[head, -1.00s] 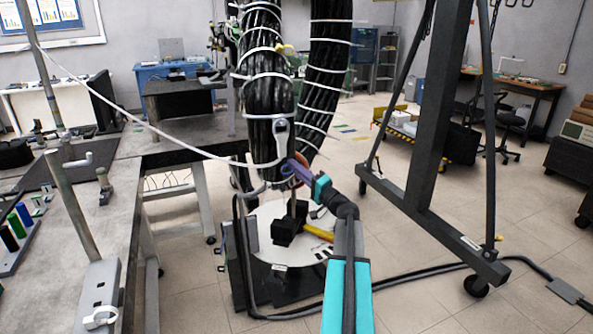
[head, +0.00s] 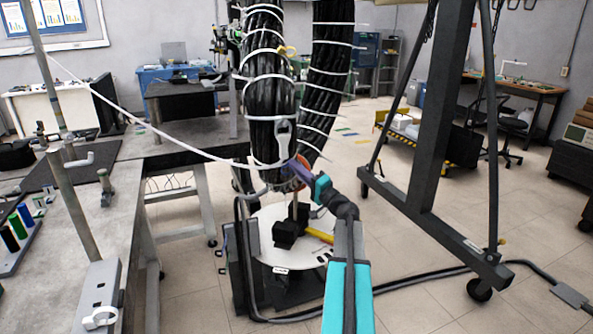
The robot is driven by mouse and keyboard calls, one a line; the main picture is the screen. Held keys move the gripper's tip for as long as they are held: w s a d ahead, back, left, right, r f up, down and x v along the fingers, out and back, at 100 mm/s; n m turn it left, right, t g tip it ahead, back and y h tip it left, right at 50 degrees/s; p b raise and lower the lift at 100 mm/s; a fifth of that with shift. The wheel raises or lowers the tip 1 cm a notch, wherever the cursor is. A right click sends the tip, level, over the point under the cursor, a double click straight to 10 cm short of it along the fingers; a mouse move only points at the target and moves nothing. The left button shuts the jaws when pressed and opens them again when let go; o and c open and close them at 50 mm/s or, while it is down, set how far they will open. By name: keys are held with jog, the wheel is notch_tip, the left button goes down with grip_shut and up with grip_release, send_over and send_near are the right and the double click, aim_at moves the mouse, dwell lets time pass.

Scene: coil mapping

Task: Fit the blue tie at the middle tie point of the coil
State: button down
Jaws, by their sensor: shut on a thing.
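The coil is a thick black cable bundle (head: 267,105) bound with white ties, hanging in the middle of the head view. A second black run (head: 326,85) hangs behind it to the right. My gripper (head: 296,170) is at the lower right side of the front run, close against it. It is shut on a small bluish-purple piece, which looks like the blue tie (head: 297,167). The fingertips and most of this piece are too small and too overlapped to see clearly. I cannot tell whether the tie goes around the bundle.
A round white base (head: 272,228) with a black block (head: 286,234) and a yellow bar stands below. A grey bench (head: 110,200) with posts and coloured cylinders is at left. A dark gantry leg (head: 440,110) stands at right. A pale line crosses from upper left.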

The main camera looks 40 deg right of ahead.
dwell(0.3)
jog(key=c, duration=1.7)
grip_release()
jog(key=shift+w, duration=0.1)
jog(key=b+v, duration=0.3)
jog(key=v, duration=1.1)
jog(key=shift+w, duration=0.1)
